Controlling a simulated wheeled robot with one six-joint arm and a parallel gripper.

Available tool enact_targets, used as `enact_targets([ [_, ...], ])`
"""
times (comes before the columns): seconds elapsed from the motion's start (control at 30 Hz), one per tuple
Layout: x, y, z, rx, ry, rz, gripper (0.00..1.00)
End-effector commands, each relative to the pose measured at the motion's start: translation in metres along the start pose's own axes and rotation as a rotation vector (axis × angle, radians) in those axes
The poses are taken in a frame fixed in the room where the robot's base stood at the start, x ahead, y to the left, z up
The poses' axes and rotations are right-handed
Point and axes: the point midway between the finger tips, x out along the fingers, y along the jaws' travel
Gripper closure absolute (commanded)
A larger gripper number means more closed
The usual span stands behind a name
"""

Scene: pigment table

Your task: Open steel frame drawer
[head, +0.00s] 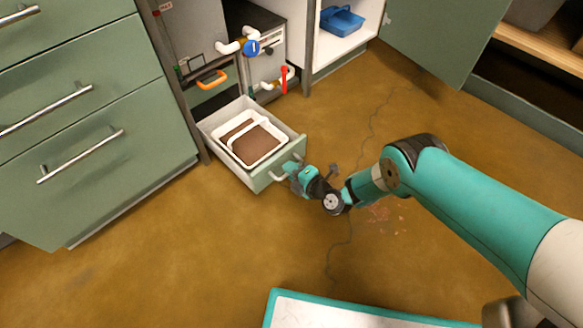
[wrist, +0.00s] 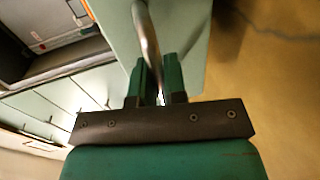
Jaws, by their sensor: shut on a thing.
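The drawer (head: 262,183) stands pulled out low at the foot of the steel frame, with a pale green front and white walls. Its bar handle (head: 279,177) is on the front face. My gripper (head: 295,172) is at the handle. In the wrist view my gripper's two green fingers (wrist: 157,78) are shut on the metal handle (wrist: 148,38), one on each side. The pale green drawer front (wrist: 187,32) lies behind it. Inside the drawer is a white tray (head: 226,142) with brown contents. The exact finger contact is partly hidden.
A green cabinet with drawers (head: 110,165) stands at the left. Above the open drawer are grey boxes (head: 263,65), valves and an orange handle (head: 212,79). A blue container (head: 342,19) sits in the open cupboard. A green door (head: 440,40) stands open. Floor ahead is clear.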

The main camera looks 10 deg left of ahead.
Motion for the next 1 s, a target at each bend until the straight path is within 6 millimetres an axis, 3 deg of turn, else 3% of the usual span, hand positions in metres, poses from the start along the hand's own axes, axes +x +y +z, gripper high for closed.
enact_targets([
  [0.03, 0.001, 0.0, -0.003, 0.002, 0.008, -0.001, 1.0],
  [0.07, 0.001, 0.0, -0.003, 0.002, 0.008, -0.001, 0.83],
  [0.17, 0.0, 0.0, -0.002, 0.002, 0.006, -0.001, 0.63],
  [0.57, -0.01, 0.002, 0.0, 0.003, 0.001, -0.004, 0.63],
  [0.67, -0.025, 0.004, 0.001, 0.005, -0.001, -0.005, 0.63],
  [1.0, -0.102, 0.007, 0.001, 0.007, -0.003, -0.006, 0.63],
])
